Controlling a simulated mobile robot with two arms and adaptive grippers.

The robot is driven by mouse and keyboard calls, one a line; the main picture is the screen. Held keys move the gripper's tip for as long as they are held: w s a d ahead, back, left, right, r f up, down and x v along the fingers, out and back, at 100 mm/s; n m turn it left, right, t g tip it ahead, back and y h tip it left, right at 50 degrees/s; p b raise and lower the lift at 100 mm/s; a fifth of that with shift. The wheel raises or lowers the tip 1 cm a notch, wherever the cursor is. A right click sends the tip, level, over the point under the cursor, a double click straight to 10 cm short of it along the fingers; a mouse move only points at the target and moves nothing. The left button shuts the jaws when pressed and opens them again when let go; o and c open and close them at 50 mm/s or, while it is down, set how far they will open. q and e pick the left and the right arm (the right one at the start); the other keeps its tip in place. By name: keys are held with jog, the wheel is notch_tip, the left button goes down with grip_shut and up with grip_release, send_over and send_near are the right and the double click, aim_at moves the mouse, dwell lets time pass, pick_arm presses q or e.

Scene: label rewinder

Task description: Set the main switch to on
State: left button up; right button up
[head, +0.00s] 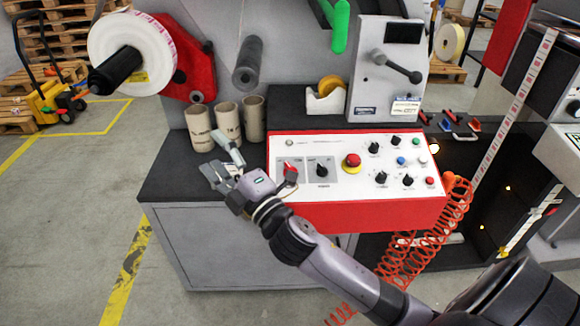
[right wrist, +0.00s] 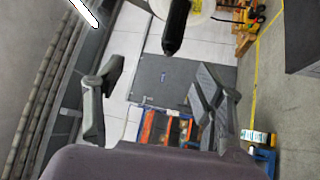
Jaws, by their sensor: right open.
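The control panel (head: 353,149) has a white sloping top and a red front. I cannot read which one is the main switch. My right gripper (head: 213,154) is open and empty, its fingers pointing left, away from the panel, over the dark bench top. Both its fingers show apart in the right wrist view (right wrist: 155,108). My left gripper is out of view.
Several cardboard cores (head: 228,120) stand behind my right gripper. A red emergency button (head: 352,160) and small knobs fill the panel's right part. A tape dispenser (head: 326,98) and a grey crank unit (head: 386,75) stand behind. A red coiled cord (head: 440,232) hangs at right.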

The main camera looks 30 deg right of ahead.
jog(key=a+r+n+g+y, duration=0.4)
jog(key=a+r+n+y, duration=0.4)
jog(key=n+y, duration=0.7)
jog(key=n+g+h, duration=1.4)
jog(key=n+h, duration=0.5)
jog(key=n, duration=0.2)
send_near(290, 168)
jog(key=p+x, duration=0.1)
jog(key=x, duration=0.8)
jog(key=shift+a+f+p, duration=0.15)
jog(key=shift+p, duration=0.2)
jog(key=shift+c, duration=0.4)
jog(key=c, duration=1.1)
